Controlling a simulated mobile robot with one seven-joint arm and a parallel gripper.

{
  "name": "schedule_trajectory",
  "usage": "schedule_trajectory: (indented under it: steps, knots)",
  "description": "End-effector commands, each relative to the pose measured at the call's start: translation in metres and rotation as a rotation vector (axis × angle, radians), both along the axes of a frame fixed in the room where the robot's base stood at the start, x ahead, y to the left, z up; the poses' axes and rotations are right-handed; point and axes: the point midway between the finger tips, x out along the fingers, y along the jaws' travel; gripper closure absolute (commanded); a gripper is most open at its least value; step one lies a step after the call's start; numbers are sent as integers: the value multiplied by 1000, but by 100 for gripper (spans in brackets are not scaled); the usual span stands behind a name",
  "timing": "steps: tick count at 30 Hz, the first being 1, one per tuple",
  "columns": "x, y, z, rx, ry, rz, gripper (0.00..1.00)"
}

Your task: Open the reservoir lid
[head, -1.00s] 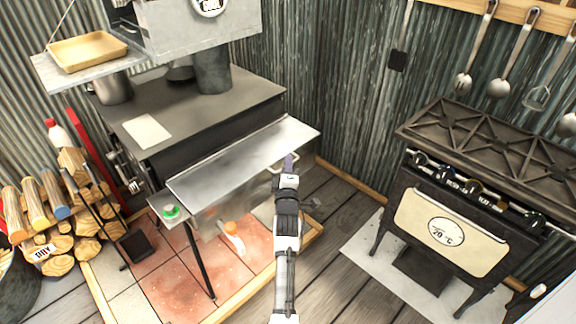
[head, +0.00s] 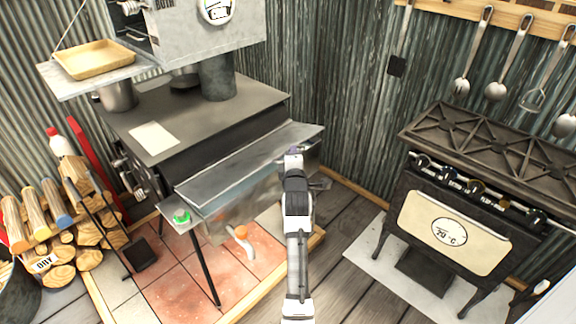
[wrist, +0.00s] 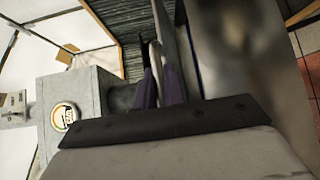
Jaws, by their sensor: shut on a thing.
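The reservoir lid (head: 245,160) is a grey metal sheet over the box on the near side of the stove. It looks slightly raised along its front edge, though how far is hard to tell. My gripper (head: 293,150) is at the right part of the lid's front edge and hides the handle in the head view. In the wrist view, the purple fingers of my gripper (wrist: 160,88) are closed around the pale lid handle (wrist: 156,52). The reservoir's front wall (head: 232,210) has an orange-handled tap (head: 241,233) low on it.
The stove top (head: 200,105) behind the lid carries a stovepipe (head: 217,76) and a pot (head: 117,94). A black range (head: 465,185) stands at right. Firewood (head: 60,225) lies left. The floor between is clear.

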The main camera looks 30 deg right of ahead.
Motion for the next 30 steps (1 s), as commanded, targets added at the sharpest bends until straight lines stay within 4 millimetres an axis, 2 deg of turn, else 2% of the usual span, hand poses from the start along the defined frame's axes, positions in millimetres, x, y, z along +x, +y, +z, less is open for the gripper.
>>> schedule_trajectory:
  steps: [1, 3, 12, 17, 30]
  knots:
    - [3, -2, 20, -21, 33, 1, 100]
    - [7, -2, 35, -43, 96, 2, 100]
    - [34, 8, 82, -141, 366, 5, 100]
    - [51, 14, 98, -184, 491, 3, 100]
    - [104, 33, 127, -180, 481, 3, 100]
